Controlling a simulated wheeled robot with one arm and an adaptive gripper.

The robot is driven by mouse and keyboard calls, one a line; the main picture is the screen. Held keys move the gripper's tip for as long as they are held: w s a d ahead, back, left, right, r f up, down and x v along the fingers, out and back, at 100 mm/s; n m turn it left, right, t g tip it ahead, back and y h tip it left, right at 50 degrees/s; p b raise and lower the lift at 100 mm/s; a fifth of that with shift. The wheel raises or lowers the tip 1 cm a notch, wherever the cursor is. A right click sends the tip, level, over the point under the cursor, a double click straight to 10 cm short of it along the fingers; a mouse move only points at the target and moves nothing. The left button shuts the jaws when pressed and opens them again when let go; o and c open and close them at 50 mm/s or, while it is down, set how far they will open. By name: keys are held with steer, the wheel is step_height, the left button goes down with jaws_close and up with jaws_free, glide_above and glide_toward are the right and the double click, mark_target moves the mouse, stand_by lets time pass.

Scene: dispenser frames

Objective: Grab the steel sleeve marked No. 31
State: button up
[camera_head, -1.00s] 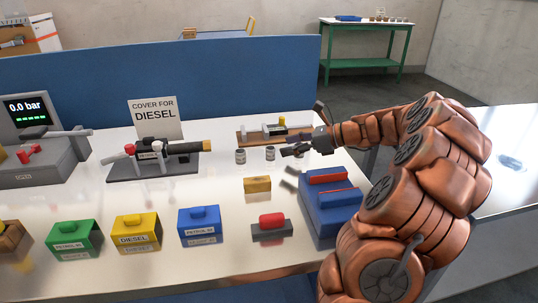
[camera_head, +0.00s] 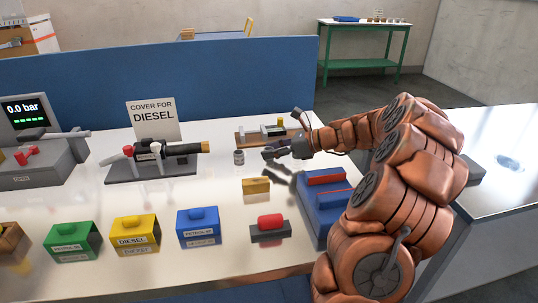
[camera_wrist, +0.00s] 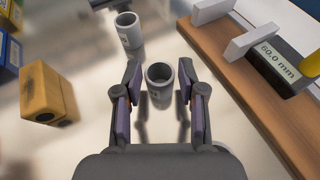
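Two grey steel sleeves show in the wrist view, both upright on the white bench. The nearer sleeve (camera_wrist: 160,92) is between my gripper's open fingers, with a gap on each side. Its label is too small to read. The other sleeve (camera_wrist: 129,33) stands farther ahead and to the left, also with an unreadable label. My gripper (camera_wrist: 160,75) is open. In the head view my gripper (camera_head: 267,153) is low over the bench, just right of the one clearly visible sleeve (camera_head: 239,158); the nearer sleeve is hidden there.
A wooden board with a gauge (camera_wrist: 248,85) marked 60.0 mm lies close to the right in the wrist view. A yellow-brown block (camera_wrist: 45,95) is to the left. A blue box with red strips (camera_head: 318,205) stands near my arm. A diesel nozzle stand (camera_head: 160,160) is left of the sleeves.

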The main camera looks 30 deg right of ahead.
steer(key=c, duration=0.7)
jaws_close()
steer(key=shift+r, duration=0.1)
